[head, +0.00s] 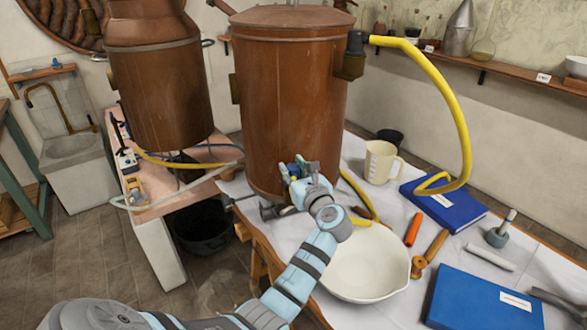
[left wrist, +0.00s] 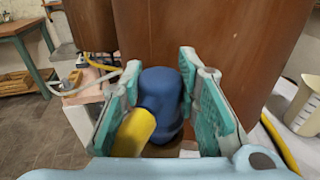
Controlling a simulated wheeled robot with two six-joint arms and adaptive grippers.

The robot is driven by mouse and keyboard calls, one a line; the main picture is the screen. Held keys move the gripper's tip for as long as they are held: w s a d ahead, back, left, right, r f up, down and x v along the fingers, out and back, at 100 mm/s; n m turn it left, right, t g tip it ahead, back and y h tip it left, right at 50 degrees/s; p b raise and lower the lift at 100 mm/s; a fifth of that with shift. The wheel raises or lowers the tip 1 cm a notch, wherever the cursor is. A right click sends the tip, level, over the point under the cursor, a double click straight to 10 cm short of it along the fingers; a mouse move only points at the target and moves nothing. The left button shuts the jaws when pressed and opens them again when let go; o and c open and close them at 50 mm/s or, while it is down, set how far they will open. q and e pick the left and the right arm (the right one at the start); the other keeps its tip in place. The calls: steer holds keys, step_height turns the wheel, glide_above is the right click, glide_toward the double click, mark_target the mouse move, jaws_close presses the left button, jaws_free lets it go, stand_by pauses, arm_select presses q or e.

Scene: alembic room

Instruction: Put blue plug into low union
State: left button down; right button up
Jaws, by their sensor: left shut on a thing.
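The blue plug (left wrist: 163,88) sits between the teal finger pads of my left gripper (left wrist: 162,72) in the left wrist view. A yellow piece (left wrist: 136,130), seemingly hose, meets the plug on its near side. In the head view the left gripper (head: 301,170) is at the lower front of the large copper vessel (head: 290,100), with a little blue showing at its fingers. The gripper is shut on the plug. I cannot make out the low union; the gripper and arm cover that part of the vessel. My right gripper is not in view.
A yellow hose (head: 452,95) loops from the vessel's upper fitting (head: 354,55) to a blue book (head: 443,205). A white bowl (head: 365,265) stands close to my left arm. A beaker (head: 381,162), orange-handled tools and another blue book (head: 485,300) lie to the right.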

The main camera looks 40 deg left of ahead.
arm_select(q)
steer(key=shift+f+p, duration=0.3)
steer(key=shift+f, duration=0.6)
stand_by(2.4)
steer(key=c, duration=1.1)
jaws_free()
